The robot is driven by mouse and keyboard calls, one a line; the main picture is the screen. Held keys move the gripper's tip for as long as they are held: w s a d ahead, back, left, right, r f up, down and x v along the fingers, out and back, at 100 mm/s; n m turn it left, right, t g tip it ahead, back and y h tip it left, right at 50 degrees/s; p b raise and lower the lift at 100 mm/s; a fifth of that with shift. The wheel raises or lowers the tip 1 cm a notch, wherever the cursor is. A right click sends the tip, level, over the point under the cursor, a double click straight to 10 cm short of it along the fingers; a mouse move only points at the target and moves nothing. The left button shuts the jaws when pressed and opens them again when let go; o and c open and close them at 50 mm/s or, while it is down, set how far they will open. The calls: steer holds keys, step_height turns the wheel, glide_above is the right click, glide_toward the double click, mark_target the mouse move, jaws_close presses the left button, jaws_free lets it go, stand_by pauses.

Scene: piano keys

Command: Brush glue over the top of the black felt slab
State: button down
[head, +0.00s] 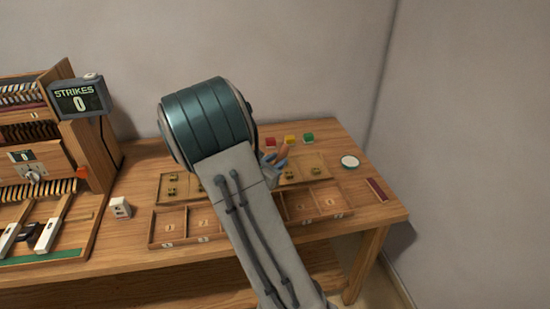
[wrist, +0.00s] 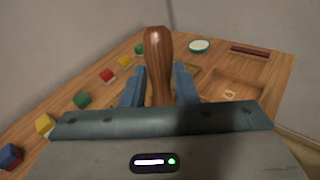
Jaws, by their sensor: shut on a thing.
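My gripper (wrist: 158,72) is shut on a brown wooden handle (wrist: 158,50), which stands up between its two blue fingers in the wrist view. In the head view the handle (head: 282,153) shows beside my gripper (head: 270,168), above the table. The handle's lower end and any bristles are hidden. A round dish (head: 349,161) with a pale top and green rim stands apart, to the right; it also shows in the wrist view (wrist: 199,46). A small black piece (head: 27,232) lies between the white keys at far left; I cannot tell whether it is the felt slab.
Divided wooden trays (head: 176,245) lie under and around my arm. A dark red strip (head: 377,190) lies near the table's right end. Coloured blocks (head: 290,140) stand at the back. A piano mechanism (head: 70,170) with a strikes display (head: 78,98) stands at left.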

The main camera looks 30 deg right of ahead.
steer(key=shift+f+b, duration=0.3)
steer(key=shift+f, duration=0.6)
steer(key=shift+r, duration=0.1)
